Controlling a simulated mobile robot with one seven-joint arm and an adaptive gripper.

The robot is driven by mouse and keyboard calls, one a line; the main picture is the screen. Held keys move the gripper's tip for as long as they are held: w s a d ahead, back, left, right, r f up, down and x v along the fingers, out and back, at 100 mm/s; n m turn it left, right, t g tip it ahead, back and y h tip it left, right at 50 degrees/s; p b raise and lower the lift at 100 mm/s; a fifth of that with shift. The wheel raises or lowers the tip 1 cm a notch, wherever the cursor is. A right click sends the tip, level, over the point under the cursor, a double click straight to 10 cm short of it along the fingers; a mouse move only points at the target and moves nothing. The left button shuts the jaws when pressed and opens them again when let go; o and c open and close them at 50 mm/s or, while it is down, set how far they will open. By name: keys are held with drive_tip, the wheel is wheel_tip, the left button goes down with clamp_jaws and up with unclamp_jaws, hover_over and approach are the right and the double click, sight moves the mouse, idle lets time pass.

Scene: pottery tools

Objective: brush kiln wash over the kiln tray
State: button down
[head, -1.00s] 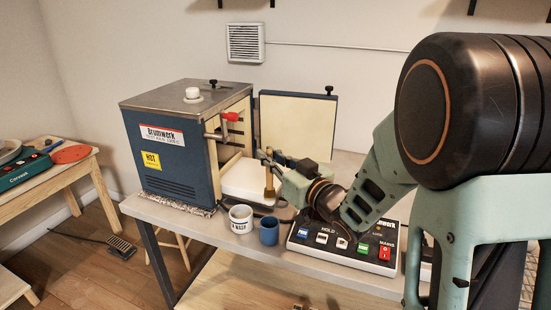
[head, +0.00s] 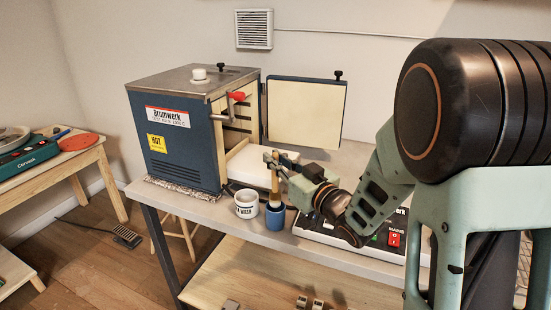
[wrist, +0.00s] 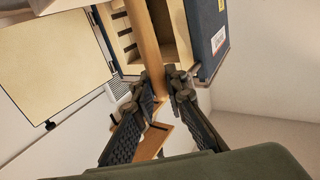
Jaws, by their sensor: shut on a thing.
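My gripper (head: 274,165) is shut on the wooden handle of a brush, which is upright. In the wrist view the brush handle (wrist: 144,40) runs up from between my fingers (wrist: 162,92). The brush's lower end (head: 275,200) is at the mouth of a blue cup (head: 275,220); how far inside I cannot tell, and the bristles are hidden. The white kiln tray (head: 245,166) sticks out of the open kiln, behind my gripper, which hides part of it. A white cup marked "WASH" (head: 246,204) stands just left of the blue cup.
The blue kiln (head: 180,145) stands at the left, its door (head: 305,112) swung open behind the tray. A control box (head: 315,226) lies under my arm at the right. The bench's front left strip (head: 185,208) is clear. A side table (head: 75,165) stands far left.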

sight(277, 179)
drive_tip(key=shift+f+b, duration=2.4)
drive_tip(key=shift+f, duration=0.25)
drive_tip(key=c, duration=1.9)
unclamp_jaws()
